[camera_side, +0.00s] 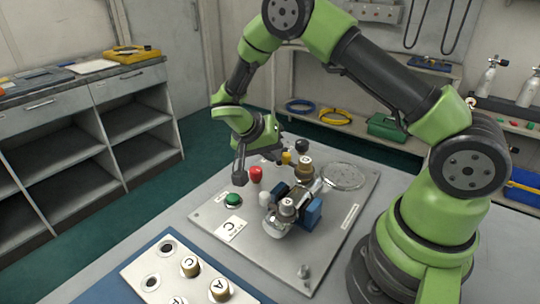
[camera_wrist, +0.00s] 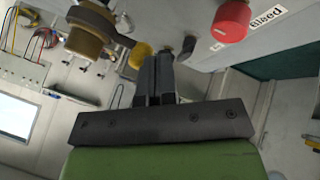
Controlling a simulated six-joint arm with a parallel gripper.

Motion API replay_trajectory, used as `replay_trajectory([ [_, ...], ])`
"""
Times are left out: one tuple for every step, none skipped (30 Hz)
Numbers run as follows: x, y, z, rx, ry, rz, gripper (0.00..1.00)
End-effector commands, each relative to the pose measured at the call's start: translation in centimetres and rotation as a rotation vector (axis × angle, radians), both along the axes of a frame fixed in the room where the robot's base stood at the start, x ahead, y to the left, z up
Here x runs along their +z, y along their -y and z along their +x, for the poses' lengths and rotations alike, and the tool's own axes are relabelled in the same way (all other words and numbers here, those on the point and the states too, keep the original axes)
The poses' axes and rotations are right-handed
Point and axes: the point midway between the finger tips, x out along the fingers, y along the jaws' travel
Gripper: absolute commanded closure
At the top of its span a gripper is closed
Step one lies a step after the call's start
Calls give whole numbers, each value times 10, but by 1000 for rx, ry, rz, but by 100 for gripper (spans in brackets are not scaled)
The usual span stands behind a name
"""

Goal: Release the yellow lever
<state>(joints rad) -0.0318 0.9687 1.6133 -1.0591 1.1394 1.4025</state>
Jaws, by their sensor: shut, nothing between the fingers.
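The yellow lever (camera_side: 286,157) stands on the far part of the grey panel in the side view, between a red knob and a brass-capped valve. In the wrist view the yellow lever (camera_wrist: 141,56) shows just beyond and slightly left of my fingertips. My gripper (camera_wrist: 155,58) is shut and empty, its two dark fingers together. They look close to the lever; I cannot tell whether they touch it.
A red knob (camera_wrist: 232,20) by a "Bleed" label is right of my fingers; a brass-capped valve (camera_wrist: 90,28) is left. A black knob (camera_side: 301,146) stands behind the lever. A green button (camera_side: 233,200) and brass-capped parts (camera_side: 220,289) are nearer the camera.

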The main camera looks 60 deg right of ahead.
Motion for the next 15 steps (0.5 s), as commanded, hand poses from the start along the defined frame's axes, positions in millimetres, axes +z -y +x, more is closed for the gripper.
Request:
replay_trajectory([
  [-1, 3, 0, -38, 1, 0, 100],
  [0, 5, 1, -61, 1, 0, 100],
  [-1, 8, 1, -94, 1, 0, 100],
  [0, 10, 1, -122, 1, 0, 100],
  [-1, 12, 1, -150, 1, 1, 100],
  [-1, 15, 1, -188, 1, 0, 100],
  [0, 18, 1, -218, 1, 1, 100],
  [-1, 20, 0, -248, 0, 1, 100],
  [-1, 23, 0, -285, 1, 0, 100],
  [-1, 25, 0, -314, 1, 0, 100],
  [0, 27, -1, -342, 0, 1, 100],
  [-1, 30, -1, -380, 1, 1, 100],
  [-1, 32, -2, -408, 0, 2, 100],
  [-1, 34, -2, -436, -1, 0, 100],
  [-1, 37, -3, -472, 1, 1, 100],
])
